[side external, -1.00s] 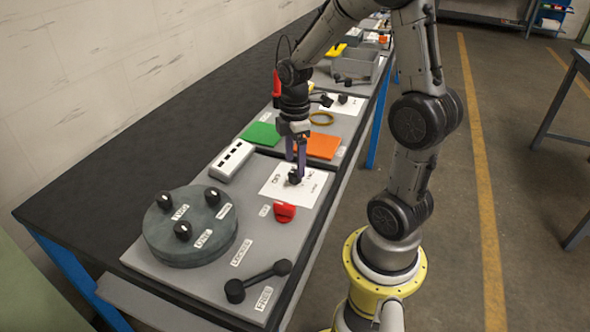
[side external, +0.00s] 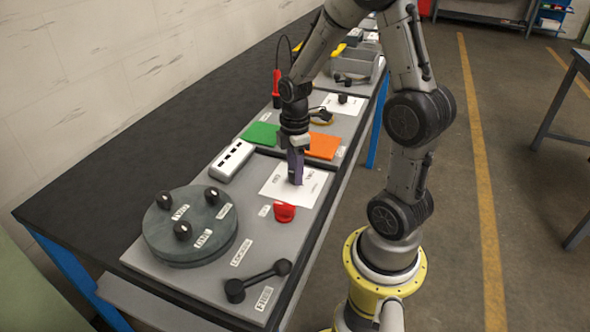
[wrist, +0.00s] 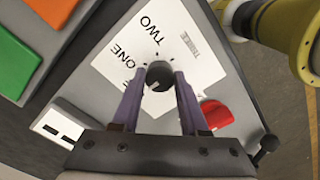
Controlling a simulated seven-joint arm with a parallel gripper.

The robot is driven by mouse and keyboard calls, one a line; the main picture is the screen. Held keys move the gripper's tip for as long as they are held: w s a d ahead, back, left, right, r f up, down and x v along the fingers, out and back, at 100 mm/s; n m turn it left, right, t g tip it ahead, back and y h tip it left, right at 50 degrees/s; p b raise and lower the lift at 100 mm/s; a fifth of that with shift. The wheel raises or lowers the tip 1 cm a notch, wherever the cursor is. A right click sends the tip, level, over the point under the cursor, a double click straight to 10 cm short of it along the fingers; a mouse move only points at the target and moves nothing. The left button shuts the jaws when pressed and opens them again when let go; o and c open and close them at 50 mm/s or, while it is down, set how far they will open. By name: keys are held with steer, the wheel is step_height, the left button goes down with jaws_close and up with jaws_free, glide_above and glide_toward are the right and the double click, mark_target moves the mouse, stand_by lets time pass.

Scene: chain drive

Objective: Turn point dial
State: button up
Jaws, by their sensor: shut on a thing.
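The point dial is a small round black knob (wrist: 158,75) on a white card (wrist: 185,50) printed ONE, TWO and a small THREE. A pale mark shows on the knob's lower edge in the wrist view. My gripper (wrist: 159,77) has its two purple fingers on either side of the knob, shut on it. In the side view my gripper (side external: 296,181) points down at the white card (side external: 313,188). There the fingers line up one behind the other and hide the knob.
A red knob (side external: 284,212) stands close in front of the card. A round grey-green plate (side external: 190,246) with black knobs and a black lever (side external: 258,281) lie nearer the camera. A white switch strip (side external: 232,160), a green pad (side external: 260,134) and an orange pad (side external: 323,146) lie behind.

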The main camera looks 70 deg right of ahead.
jaws_close()
steer(key=m, duration=0.5)
steer(key=shift+m, duration=0.4)
steer(key=m, duration=1.2)
steer(key=shift+m, duration=0.3)
steer(key=m, duration=0.5)
steer(key=shift+r, duration=0.1)
steer(key=shift+m, duration=0.3)
